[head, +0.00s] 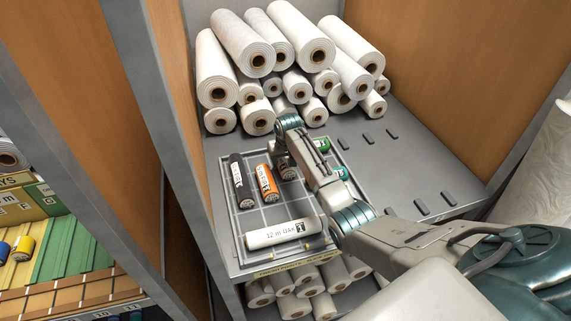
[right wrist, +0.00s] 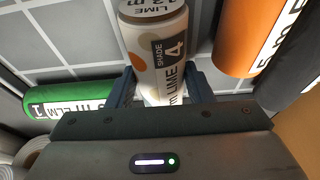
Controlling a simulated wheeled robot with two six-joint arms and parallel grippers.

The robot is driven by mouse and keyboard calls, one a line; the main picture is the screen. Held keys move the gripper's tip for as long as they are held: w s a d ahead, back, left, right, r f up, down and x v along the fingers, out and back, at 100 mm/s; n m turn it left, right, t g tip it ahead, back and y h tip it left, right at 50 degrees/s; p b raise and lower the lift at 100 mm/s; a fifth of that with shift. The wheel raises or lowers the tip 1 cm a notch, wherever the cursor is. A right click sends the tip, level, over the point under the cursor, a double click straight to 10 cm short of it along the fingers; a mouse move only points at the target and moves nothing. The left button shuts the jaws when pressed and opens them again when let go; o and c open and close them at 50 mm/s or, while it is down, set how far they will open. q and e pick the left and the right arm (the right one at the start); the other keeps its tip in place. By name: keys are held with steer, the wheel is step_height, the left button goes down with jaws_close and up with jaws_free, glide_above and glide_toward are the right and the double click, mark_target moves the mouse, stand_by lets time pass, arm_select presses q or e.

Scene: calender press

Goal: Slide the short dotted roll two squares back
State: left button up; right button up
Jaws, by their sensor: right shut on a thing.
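My right gripper (head: 284,158) reaches down over the gridded tray (head: 265,215). In the right wrist view my right gripper (right wrist: 161,88) is shut on a short cream roll (right wrist: 158,45) with a brown-orange patch and LIME lettering; its fingers press on both sides. This held roll (head: 288,173) is partly hidden by my arm in the head view. My left gripper is not in view.
A long white roll marked OAK (head: 283,234) lies across the tray's front. Large white rolls (head: 245,45) are stacked behind.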

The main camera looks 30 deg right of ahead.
steer(key=shift+w, duration=0.3)
steer(key=o, duration=1.1)
steer(key=shift+r, duration=0.1)
